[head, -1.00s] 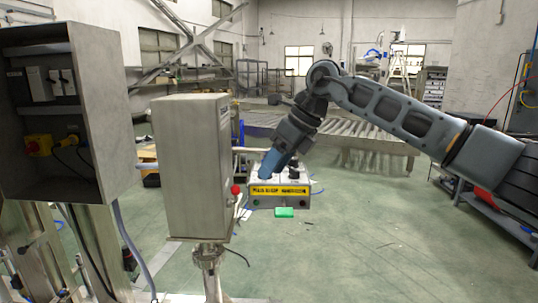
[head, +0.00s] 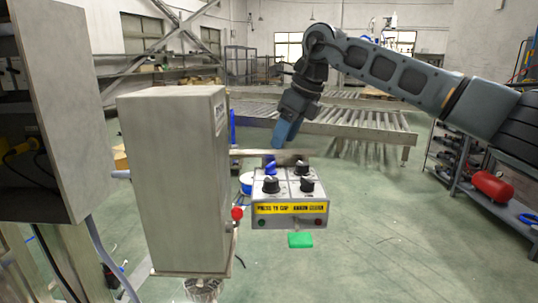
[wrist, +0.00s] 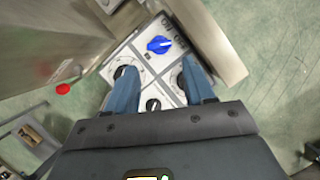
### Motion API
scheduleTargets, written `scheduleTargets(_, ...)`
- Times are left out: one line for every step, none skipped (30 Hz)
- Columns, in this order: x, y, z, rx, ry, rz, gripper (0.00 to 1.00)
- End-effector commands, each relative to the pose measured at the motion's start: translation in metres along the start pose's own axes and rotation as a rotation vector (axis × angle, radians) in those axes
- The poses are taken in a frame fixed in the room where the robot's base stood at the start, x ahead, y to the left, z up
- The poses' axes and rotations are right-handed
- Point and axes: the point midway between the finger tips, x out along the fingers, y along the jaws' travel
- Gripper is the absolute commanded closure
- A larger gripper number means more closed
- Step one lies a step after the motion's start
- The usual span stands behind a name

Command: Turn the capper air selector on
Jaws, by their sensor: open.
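A grey control box (head: 290,236) with a yellow label strip carries several rotary knobs on its sloped top. One knob is blue (head: 271,165); it also shows in the wrist view (wrist: 158,45), with partly visible lettering beside it. The others are black, such as the front-left knob (head: 271,184) and front-right knob (head: 307,185). Which knob is the capper air selector cannot be read. My gripper (head: 284,134) is above the back of the box. In the wrist view its blue fingers (wrist: 161,88) are apart and empty, with the blue knob ahead of them.
A tall grey cabinet (head: 172,180) with a red button (head: 237,213) stands close left of the box. A metal plate (wrist: 210,42) lies beside the knobs in the wrist view. A green block (head: 300,240) is below the box front.

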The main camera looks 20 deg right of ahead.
Motion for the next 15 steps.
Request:
scheduleTargets(0.003, 0.000, 0.000, 0.000, 0.001, 0.002, 0.47)
scheduleTargets(0.005, 0.000, 0.000, 0.001, 0.001, 0.002, 0.47)
scheduleTargets(0.010, 0.000, 0.000, 0.001, 0.001, 0.003, 0.47)
scheduleTargets(0.013, 0.001, 0.000, 0.001, 0.001, 0.003, 0.47)
scheduleTargets(0.017, 0.001, 0.001, 0.001, 0.001, 0.004, 0.47)
scheduleTargets(0.024, 0.001, 0.001, 0.000, 0.002, 0.004, 0.47)
scheduleTargets(0.029, 0.001, 0.001, 0.000, 0.002, 0.004, 0.47)
scheduleTargets(0.033, 0.001, 0.001, 0.000, 0.002, 0.004, 0.47)
scheduleTargets(0.039, 0.001, 0.001, 0.000, 0.000, 0.004, 0.47)
scheduleTargets(0.044, 0.001, 0.001, 0.001, 0.000, 0.004, 0.47)
scheduleTargets(0.048, 0.001, 0.000, 0.001, 0.001, 0.004, 0.47)
scheduleTargets(0.054, 0.001, 0.001, 0.001, 0.001, 0.003, 0.47)
scheduleTargets(0.058, 0.001, 0.001, 0.001, 0.001, 0.004, 0.47)
scheduleTargets(0.061, 0.001, 0.001, 0.001, 0.000, 0.004, 0.47)
scheduleTargets(0.066, 0.001, 0.001, 0.001, 0.000, 0.003, 0.47)
